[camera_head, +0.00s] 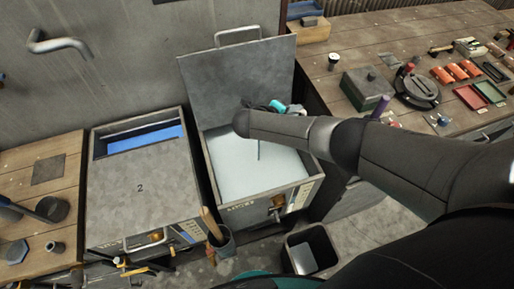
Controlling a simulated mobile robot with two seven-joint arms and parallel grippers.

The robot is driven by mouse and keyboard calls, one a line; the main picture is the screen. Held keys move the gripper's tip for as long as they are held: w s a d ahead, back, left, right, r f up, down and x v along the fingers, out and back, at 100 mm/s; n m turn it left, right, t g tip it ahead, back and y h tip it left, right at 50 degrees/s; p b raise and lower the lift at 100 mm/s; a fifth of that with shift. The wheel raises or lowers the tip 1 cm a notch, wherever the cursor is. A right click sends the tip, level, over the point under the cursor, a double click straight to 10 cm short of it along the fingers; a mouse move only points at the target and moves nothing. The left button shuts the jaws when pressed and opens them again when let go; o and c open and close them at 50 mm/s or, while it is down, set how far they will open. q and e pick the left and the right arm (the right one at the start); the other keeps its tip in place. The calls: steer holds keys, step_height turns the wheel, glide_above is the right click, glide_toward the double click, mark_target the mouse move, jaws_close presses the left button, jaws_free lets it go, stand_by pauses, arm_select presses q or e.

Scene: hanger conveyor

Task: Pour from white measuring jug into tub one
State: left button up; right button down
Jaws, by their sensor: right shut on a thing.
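Tub one (312,186) is the open metal tank in the middle, with its lid raised against the wall. A pale, smooth surface fills its inside. My right arm reaches in from the right across the tub. My right gripper (268,107), dark with a teal part, is over the tub's back, partly hidden behind my arm, and is shut. The white measuring jug cannot be made out; my arm hides what the gripper holds. A thin bluish vertical line hangs below my arm over the pale surface; I cannot tell if it is a stream. My left gripper is out of view.
A second tank marked 2 (140,205) stands to the left, its lid leaving a blue strip open. A cluttered workbench (345,48) is at right, another wooden bench at left.

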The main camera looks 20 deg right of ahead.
steer(key=shift+a, duration=0.15)
steer(key=shift+a+f+h+b, duration=0.15)
steer(key=shift+a+h+b, duration=0.3)
steer(key=shift+b, duration=0.35)
stand_by(0.5)
steer(key=shift+a+f+t+h+b, duration=0.2)
steer(key=shift+a+t+h+b, duration=0.25)
steer(key=shift+b, duration=0.45)
steer(key=shift+a+n+g, duration=0.1)
steer(key=shift+n+g, duration=0.15)
steer(key=shift+n, duration=0.05)
steer(key=shift+f+b, duration=0.1)
steer(key=shift+b, duration=0.25)
steer(key=shift+a+f+h+b, duration=0.25)
steer(key=shift+a+h+b, duration=0.4)
steer(key=shift+b, duration=0.4)
stand_by(0.4)
